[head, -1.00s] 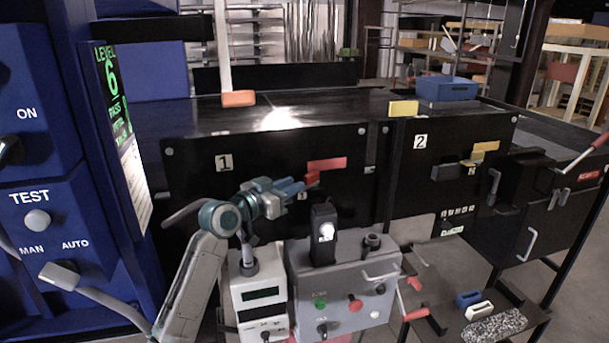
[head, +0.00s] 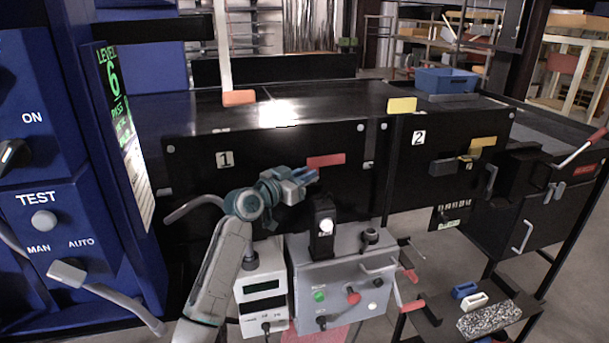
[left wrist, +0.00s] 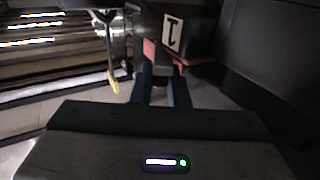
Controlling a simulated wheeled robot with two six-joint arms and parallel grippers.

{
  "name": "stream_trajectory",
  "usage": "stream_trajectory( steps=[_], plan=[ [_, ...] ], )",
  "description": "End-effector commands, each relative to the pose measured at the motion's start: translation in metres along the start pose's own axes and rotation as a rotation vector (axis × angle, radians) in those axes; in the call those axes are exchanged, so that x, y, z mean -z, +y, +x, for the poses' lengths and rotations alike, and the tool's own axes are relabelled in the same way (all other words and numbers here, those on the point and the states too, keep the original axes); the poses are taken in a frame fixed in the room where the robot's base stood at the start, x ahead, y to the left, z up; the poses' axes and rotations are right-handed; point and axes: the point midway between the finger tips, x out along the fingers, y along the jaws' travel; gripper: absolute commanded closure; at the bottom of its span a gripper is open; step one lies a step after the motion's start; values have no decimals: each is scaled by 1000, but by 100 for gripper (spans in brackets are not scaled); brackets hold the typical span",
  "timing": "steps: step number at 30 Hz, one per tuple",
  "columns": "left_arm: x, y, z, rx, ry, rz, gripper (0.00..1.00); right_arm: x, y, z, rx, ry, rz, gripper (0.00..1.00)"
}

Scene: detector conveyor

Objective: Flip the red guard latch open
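A red plate (head: 326,160), which looks like the red guard, is on the black panel marked 1, right of the number label (head: 225,159). In the left wrist view, red parts (left wrist: 190,62) show beyond the fingers, beside the number label (left wrist: 173,35). My left gripper (head: 306,177) is just below and left of the red plate. In the left wrist view its two blue fingers (left wrist: 162,88) stand apart, with a small grey block (left wrist: 161,72) showing between or beyond them. I cannot tell whether they touch it. My right gripper is out of view.
A grey control box (head: 345,285) with a black upright part (head: 323,228) stands just below my left gripper. A white meter box (head: 262,290) is beside it. A blue cabinet (head: 60,180) closes off the left side. Panel 2 (head: 440,150) lies right.

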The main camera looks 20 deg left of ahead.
Motion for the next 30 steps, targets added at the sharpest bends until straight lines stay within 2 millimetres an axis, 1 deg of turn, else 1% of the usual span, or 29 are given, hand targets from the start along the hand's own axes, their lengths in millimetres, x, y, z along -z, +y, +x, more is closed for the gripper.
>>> stream_trajectory(
  steps=[5,8,18,22,26,30],
  plan=[
    [2,1,0,20,-1,-1,100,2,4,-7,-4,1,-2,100],
    [3,3,0,49,-1,-1,100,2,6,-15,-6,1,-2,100],
    [6,10,1,235,-2,-2,100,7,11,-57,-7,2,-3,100],
    [6,14,2,318,0,-4,100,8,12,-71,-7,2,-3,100],
    [3,16,4,400,1,-3,100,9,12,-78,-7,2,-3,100],
    [0,19,5,489,2,-4,100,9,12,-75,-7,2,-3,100]
  ],
)
